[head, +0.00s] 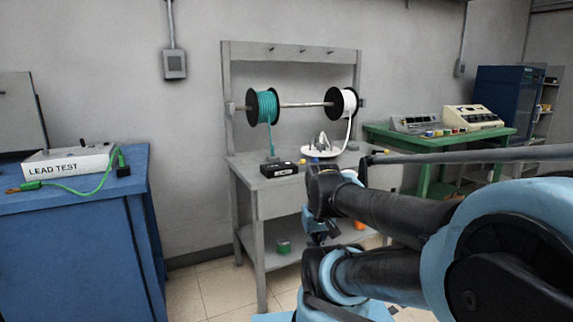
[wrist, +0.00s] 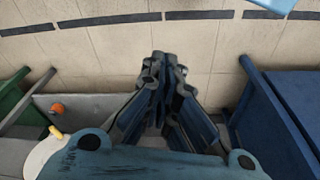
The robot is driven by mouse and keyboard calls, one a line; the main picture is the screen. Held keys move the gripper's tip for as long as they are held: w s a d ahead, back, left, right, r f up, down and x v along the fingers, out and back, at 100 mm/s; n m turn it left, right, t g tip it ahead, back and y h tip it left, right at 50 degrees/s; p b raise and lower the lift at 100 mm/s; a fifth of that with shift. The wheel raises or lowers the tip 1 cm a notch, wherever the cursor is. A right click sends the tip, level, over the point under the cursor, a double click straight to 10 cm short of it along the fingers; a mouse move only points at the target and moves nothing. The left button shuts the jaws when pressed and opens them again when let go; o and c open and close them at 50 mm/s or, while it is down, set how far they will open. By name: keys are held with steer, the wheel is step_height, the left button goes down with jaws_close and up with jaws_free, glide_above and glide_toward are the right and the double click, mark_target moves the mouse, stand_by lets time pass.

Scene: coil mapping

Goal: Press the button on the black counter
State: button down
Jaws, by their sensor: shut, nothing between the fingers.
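The black counter (head: 280,169) is a small black box with a pale label on its front. It stands on the front left of the grey bench (head: 256,184) in the head view. Its button is too small to make out. My gripper (wrist: 162,58) is shut and empty in the wrist view, pointing down over the floor tiles. In the head view it is mostly hidden by my arm, in front of the bench and to the right of the counter, apart from it. The counter does not show clearly in the wrist view.
A teal spool (head: 263,106) and a white spool (head: 343,104) hang on a rod above the bench. A white round plate (head: 321,153) lies behind the counter. A blue cabinet (head: 85,235) with a lead tester (head: 68,162) stands left. A green table (head: 437,143) stands right.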

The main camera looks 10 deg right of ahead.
steer(key=shift+w, duration=0.1)
step_height(320, 180, up, 22)
steer(key=n+t, duration=0.7)
steer(key=n, duration=0.2)
glide_above(288, 163)
steer(key=shift+w+a+r, duration=0.1)
steer(key=shift+w+a, duration=0.15)
steer(key=shift+a, duration=0.2)
steer(key=shift+f, duration=4.4)
